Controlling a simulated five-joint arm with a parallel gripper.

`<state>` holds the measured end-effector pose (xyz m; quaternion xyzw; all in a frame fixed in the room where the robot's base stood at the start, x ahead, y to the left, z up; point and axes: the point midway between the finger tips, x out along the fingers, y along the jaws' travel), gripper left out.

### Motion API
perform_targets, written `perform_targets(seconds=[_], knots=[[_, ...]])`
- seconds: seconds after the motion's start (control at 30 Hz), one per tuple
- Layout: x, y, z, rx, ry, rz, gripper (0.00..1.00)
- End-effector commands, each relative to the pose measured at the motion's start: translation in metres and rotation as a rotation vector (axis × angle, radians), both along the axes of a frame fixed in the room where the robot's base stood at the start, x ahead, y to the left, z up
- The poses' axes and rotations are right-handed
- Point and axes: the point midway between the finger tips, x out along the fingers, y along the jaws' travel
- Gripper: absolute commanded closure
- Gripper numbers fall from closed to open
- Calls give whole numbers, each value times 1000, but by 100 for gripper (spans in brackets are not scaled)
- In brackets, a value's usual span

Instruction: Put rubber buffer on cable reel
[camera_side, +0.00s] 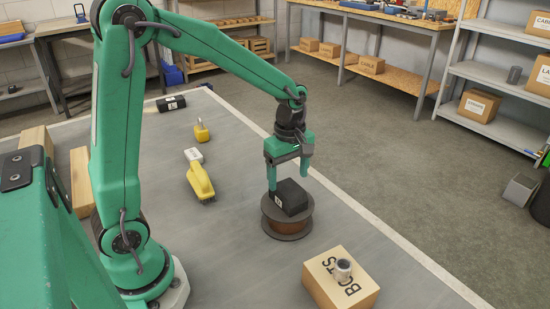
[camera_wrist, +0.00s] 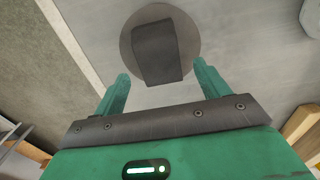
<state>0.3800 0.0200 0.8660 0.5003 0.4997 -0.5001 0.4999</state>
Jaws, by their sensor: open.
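A black block with a small white mark, which looks like the rubber buffer (camera_side: 291,197), lies on top of the brown cable reel (camera_side: 287,227). In the wrist view the dark buffer (camera_wrist: 158,50) rests across the round grey reel top (camera_wrist: 128,45). My gripper (camera_side: 288,179) is open just above the buffer. In the wrist view my gripper's fingers (camera_wrist: 160,69) are spread wider than the buffer, with a gap on each side, and hold nothing. The buffer's underside is hidden.
A cardboard box (camera_side: 329,287) with a metal fitting (camera_side: 343,270) on it stands near right. A yellow tool (camera_side: 200,182), a white block (camera_side: 193,155), a padlock (camera_side: 202,132) and another black block (camera_side: 171,103) lie to the left. Bare grey tabletop surrounds the reel.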

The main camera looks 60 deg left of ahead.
Motion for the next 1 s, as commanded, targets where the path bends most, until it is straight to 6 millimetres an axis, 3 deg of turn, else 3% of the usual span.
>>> perform_targets(seconds=[0.2,0.4,1.0], knots=[[1,0,37,0,-5,0,26],[0,0,58,0,-3,0,26],[0,0,66,0,0,0,26]])
